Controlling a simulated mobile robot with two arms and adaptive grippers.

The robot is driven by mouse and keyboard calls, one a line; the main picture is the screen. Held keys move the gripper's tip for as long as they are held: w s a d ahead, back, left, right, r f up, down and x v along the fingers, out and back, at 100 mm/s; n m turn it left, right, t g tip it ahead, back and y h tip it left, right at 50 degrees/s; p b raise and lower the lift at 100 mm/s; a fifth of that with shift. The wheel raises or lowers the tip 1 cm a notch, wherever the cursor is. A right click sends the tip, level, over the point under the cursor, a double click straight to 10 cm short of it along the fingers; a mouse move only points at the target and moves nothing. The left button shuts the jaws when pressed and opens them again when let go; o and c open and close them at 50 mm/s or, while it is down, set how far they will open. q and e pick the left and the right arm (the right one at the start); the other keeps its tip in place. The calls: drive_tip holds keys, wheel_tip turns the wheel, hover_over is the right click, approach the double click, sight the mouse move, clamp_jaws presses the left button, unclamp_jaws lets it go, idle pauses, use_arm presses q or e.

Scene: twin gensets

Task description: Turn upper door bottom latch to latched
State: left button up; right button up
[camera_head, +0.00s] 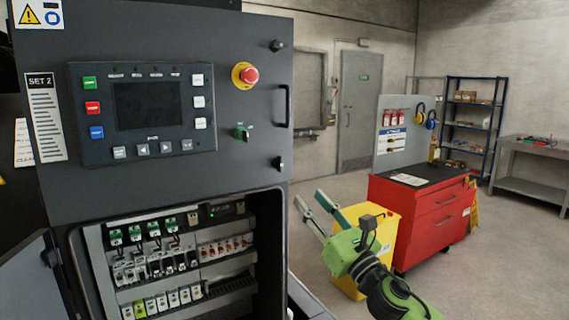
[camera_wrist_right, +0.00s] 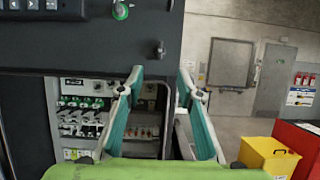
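The dark grey upper door (camera_head: 170,190) carries a control panel and looks closed above an open lower compartment. Its bottom latch (camera_head: 277,163) is a small black knob near the door's lower right corner; it also shows in the right wrist view (camera_wrist_right: 161,49), just above and between my fingers. A similar top latch (camera_head: 276,45) sits near the upper right corner. My right gripper (camera_head: 310,203) is open and empty, below and to the right of the bottom latch, apart from it. In the right wrist view its two teal-padded fingers (camera_wrist_right: 160,82) are spread. My left gripper is not in view.
The lower door (camera_head: 32,285) hangs open at the left, baring breakers (camera_head: 160,265). A black door handle (camera_head: 285,106), a green switch (camera_head: 241,132) and a red stop button (camera_head: 248,75) are on the upper door. A yellow bin (camera_head: 375,235) and red cabinet (camera_head: 430,215) stand right.

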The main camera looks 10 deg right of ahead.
sight(282, 165)
drive_tip(key=p+x, duration=0.3)
drive_tip(key=x, duration=0.9)
drive_tip(key=shift+w+p, duration=0.25)
drive_tip(key=shift+p, duration=0.15)
drive_tip(key=shift+w+a+r, duration=0.2)
drive_tip(key=shift+w+a, duration=0.05)
drive_tip(key=shift+w, duration=0.3)
drive_tip(key=shift+c, duration=0.3)
clamp_jaws()
